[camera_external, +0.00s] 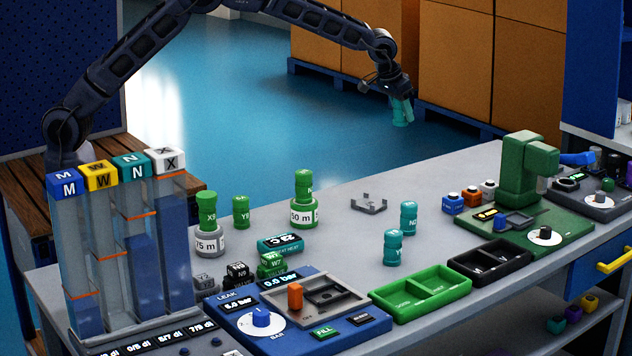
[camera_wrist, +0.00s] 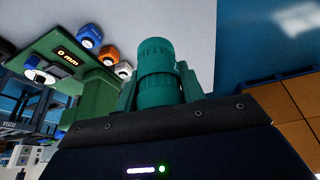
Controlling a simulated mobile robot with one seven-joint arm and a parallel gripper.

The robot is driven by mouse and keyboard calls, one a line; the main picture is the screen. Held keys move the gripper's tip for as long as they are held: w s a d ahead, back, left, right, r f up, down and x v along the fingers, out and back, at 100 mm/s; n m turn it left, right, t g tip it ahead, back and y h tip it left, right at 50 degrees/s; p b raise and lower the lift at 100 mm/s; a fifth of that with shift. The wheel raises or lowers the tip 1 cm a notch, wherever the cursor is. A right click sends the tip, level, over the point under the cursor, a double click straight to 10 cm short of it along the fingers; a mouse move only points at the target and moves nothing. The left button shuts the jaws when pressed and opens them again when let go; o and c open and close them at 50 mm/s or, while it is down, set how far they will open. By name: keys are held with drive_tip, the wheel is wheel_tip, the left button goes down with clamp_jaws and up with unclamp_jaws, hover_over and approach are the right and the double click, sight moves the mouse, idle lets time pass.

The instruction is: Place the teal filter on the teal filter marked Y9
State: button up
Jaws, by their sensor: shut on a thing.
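My gripper (camera_external: 401,102) is shut on a teal filter (camera_wrist: 157,72) and holds it in the air beyond the table's far edge. The held filter is a ribbed cylinder pointing out between the fingers in the wrist view; its label cannot be read. On the table, a short teal filter (camera_external: 393,247) stands upright, with a label that seems to start with Y. My gripper is well above and behind both.
A grey bracket (camera_external: 368,204) lies behind the teal filters. A green tray (camera_external: 421,292), a black tray (camera_external: 489,262) and a green press machine (camera_external: 527,175) lie in front and right. The table's middle has free room.

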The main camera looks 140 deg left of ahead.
drive_tip(key=w+d+r+m+t, duration=0.1)
drive_tip(key=w+d+r, duration=0.1)
drive_tip(key=w+d, duration=0.6)
drive_tip(key=w+d+r+m, duration=0.2)
drive_tip(key=w+d, duration=0.3)
drive_tip(key=w, duration=0.5)
wheel_tip(320, 180, up, 4)
drive_tip(key=m, duration=0.2)
hover_over(397, 232)
drive_tip(key=shift+t+h, duration=0.3)
drive_tip(key=shift+t, duration=0.2)
wheel_tip(397, 232, down, 20)
drive_tip(key=shift+r, duration=0.1)
drive_tip(key=o, duration=1)
drive_tip(key=v, duration=1.2)
drive_tip(key=shift+r, duration=0.1)
